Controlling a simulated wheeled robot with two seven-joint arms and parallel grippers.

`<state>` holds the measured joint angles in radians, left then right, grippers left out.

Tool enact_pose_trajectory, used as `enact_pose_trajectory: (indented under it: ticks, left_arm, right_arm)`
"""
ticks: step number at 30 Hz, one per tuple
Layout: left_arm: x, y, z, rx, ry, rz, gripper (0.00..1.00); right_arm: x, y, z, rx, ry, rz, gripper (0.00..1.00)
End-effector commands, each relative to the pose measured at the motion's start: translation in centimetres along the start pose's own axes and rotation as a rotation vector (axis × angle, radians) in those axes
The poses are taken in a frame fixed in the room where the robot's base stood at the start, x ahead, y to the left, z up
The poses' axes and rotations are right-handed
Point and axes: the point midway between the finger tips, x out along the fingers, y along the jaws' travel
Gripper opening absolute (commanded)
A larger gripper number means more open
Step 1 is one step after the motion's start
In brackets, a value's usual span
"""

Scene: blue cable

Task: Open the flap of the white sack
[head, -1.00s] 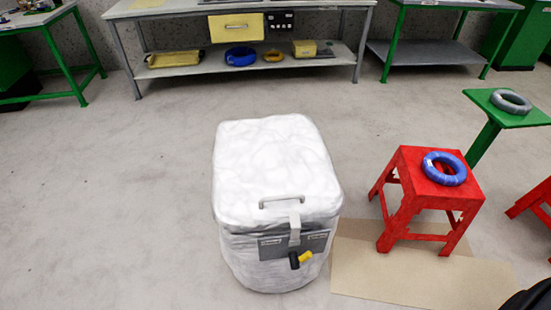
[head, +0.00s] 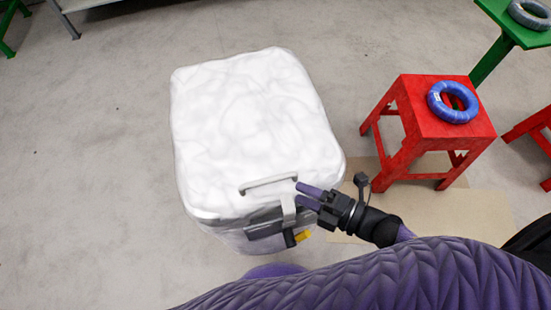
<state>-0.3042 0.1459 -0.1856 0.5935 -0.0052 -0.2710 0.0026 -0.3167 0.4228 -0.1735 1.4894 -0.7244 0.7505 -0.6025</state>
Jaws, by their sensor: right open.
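The white sack (head: 250,120) stands upright on the floor, box-shaped, with its top flap closed. A grey handle (head: 268,183) lies at the flap's front edge, with a light strap (head: 288,208) hanging below it over a dark band. A black and yellow piece (head: 297,238) sits under the strap. My right gripper (head: 305,193) is open at the right end of the handle, its two fingers pointing left. I cannot tell whether the fingers touch the handle or the strap. My left gripper is not in view.
A red stool (head: 430,120) with a blue cable coil (head: 453,102) on it stands right of the sack. A green table (head: 520,25) with a grey coil (head: 530,14) is behind it. Flat cardboard (head: 460,215) lies beneath the stool. The floor left of the sack is clear.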

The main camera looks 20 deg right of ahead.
Motion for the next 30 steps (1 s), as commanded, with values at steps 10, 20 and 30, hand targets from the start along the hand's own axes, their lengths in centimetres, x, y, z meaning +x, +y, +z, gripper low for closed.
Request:
enact_pose_trajectory:
  ticks: [10,20,30]
  left_arm:
    - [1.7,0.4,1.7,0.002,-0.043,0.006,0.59]
    - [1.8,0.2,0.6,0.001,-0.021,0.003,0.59]
    - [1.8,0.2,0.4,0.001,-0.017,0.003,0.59]
  right_arm:
    - [7.6,-0.2,0.1,0.007,-0.005,0.002,0.55]
    - [8.7,0.0,0.1,0.008,-0.007,-0.001,0.55]
    - [8.6,0.0,0.1,0.009,-0.007,-0.001,0.00]
